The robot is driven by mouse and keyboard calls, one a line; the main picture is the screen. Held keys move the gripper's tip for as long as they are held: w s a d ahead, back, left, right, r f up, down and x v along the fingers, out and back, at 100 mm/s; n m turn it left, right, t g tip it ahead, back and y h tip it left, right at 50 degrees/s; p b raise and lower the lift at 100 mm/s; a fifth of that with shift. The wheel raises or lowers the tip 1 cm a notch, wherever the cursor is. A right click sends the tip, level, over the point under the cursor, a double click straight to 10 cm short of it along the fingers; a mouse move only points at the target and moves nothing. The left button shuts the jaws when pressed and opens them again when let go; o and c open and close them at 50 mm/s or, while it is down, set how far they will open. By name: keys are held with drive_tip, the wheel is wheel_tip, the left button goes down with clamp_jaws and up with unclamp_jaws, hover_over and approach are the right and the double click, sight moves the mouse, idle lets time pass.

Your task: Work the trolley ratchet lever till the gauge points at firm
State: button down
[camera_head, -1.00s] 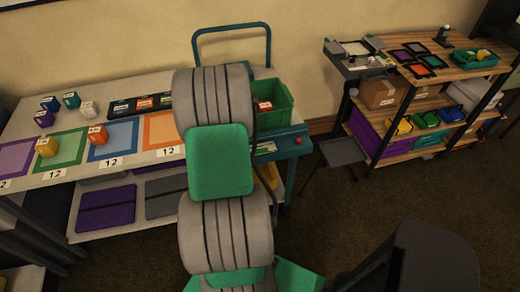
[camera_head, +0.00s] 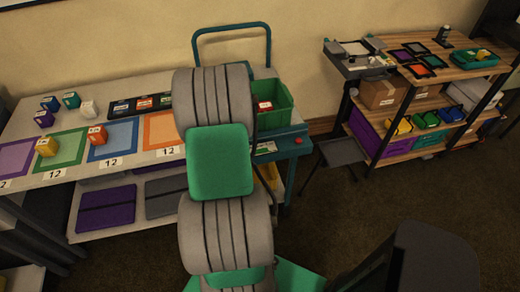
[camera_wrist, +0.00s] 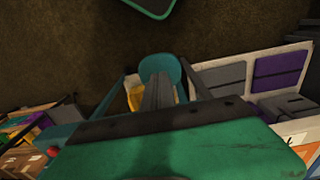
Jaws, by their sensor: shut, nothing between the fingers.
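The trolley shows behind my arm in the head view, with its teal push handle (camera_head: 232,30) at the back and a red knob (camera_head: 299,141) at its front right corner. A small pale label or dial (camera_head: 265,148) shows beside my arm; its reading is too small to tell. In the wrist view, my gripper (camera_wrist: 159,82) has its grey fingers shut together with nothing between them. A teal rounded paddle (camera_wrist: 160,65), which looks like the lever's end, shows just beyond the fingertips. I cannot tell whether they touch. My arm hides my gripper and the lever in the head view.
A green crate (camera_head: 271,104) stands on the trolley. A table (camera_head: 140,85) with coloured squares, small blocks and a dark tray is at the left. A wooden shelf unit (camera_head: 462,68) and a dark stool (camera_head: 342,151) are at the right. Brown floor is clear between.

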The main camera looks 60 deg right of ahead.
drive_tip(key=shift+f, duration=0.15)
drive_tip(key=shift+f+b, duration=2.25)
drive_tip(key=shift+f, duration=0.55)
wheel_tip(320, 180, up, 10)
drive_tip(key=p, duration=0.7)
drive_tip(key=shift+f, duration=0.3)
